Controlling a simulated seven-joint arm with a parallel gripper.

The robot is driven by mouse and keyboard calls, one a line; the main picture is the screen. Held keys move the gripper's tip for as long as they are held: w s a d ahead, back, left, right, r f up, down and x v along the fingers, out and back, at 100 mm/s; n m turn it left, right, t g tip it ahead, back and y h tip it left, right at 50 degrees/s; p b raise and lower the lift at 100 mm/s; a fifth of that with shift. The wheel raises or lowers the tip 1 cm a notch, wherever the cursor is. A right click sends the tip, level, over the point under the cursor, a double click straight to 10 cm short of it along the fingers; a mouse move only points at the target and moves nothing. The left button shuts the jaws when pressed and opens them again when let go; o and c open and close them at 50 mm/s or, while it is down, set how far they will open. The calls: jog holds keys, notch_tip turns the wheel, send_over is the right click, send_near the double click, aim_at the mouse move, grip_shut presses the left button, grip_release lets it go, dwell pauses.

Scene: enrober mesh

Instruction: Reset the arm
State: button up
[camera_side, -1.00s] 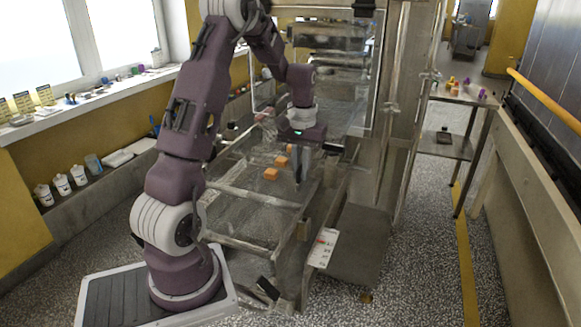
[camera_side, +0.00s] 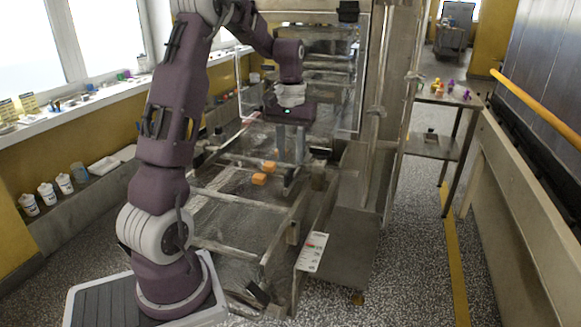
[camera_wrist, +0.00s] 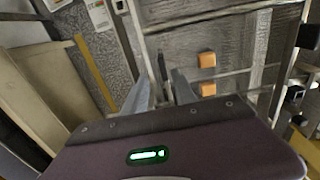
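My gripper (camera_side: 289,160) hangs fingers-down above the mesh belt (camera_side: 235,215) of the machine. Its two grey fingers stand apart with nothing between them; they also show apart in the wrist view (camera_wrist: 161,75). The gripper touches neither block.
Metal rails frame the belt, and a clear panel (camera_side: 345,85) and upright posts stand behind and to the right. A side table (camera_side: 440,98) at right holds small coloured pieces. White cups (camera_side: 47,194) stand on the left shelf. Open floor lies at right.

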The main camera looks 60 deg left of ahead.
jog(key=shift+r, duration=0.4)
jog(key=s+d+r+m+t, duration=0.25)
jog(key=d+r, duration=0.45)
jog(key=d, duration=0.4)
jog(key=s+d+m+t, duration=0.3)
jog(key=s+d+m, duration=0.3)
jog(key=s+d, duration=0.9)
jog(key=shift+s, duration=0.15)
jog(key=shift+r+m, duration=0.15)
jog(key=shift+m, duration=0.1)
